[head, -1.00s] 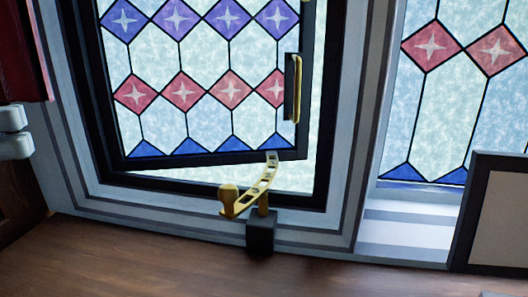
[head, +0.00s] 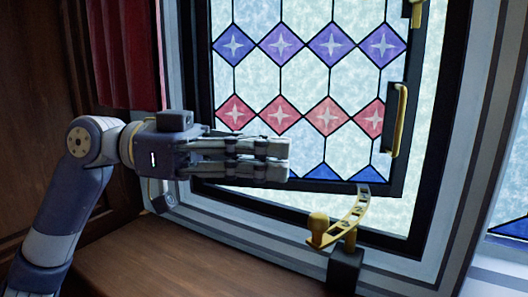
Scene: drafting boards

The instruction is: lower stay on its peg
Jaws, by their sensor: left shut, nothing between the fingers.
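The brass stay (head: 352,218) is a curved bar with several holes. Its upper end meets the bottom rail of the window sash (head: 330,187), and a round knob (head: 318,224) stands at its lower left end. The brass peg (head: 350,241) rises from a dark block (head: 345,269) on the sill. The bar crosses at the peg's top; I cannot tell whether the peg sits in a hole. My left gripper (head: 286,159) is shut and empty, in front of the sash, above and left of the knob, apart from it. My right gripper is out of view.
The leaded window stands slightly ajar, with a gap along its bottom. A brass handle (head: 398,119) is on its right side. A red curtain (head: 126,52) hangs at the left. The wooden surface (head: 215,268) below is clear.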

